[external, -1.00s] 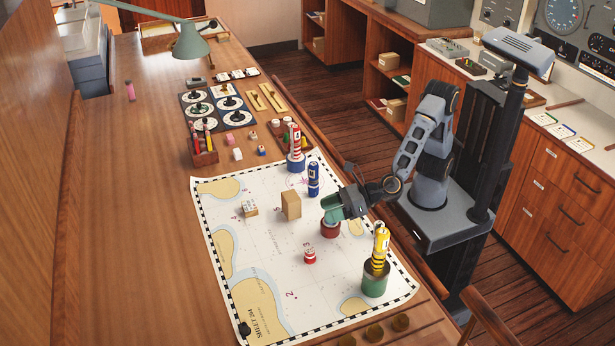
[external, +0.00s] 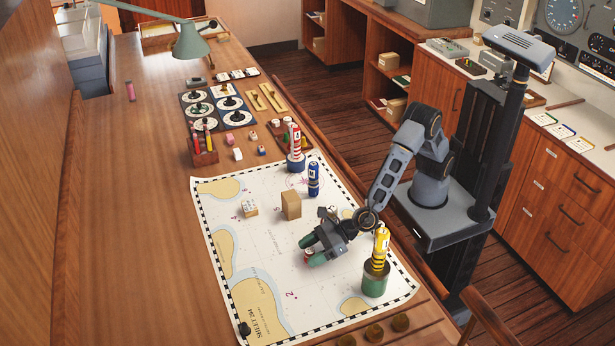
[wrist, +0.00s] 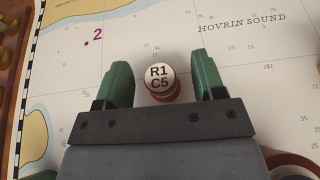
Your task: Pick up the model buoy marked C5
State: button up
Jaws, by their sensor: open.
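My gripper is open and holds nothing.
A cardboard-coloured block (external: 291,205), a blue buoy (external: 314,180) and a red-and-white striped buoy (external: 295,142) stand farther back. The chart's left part is mostly clear.

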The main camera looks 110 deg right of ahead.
jog(key=shift+w, duration=0.15)
jog(key=c, duration=1)
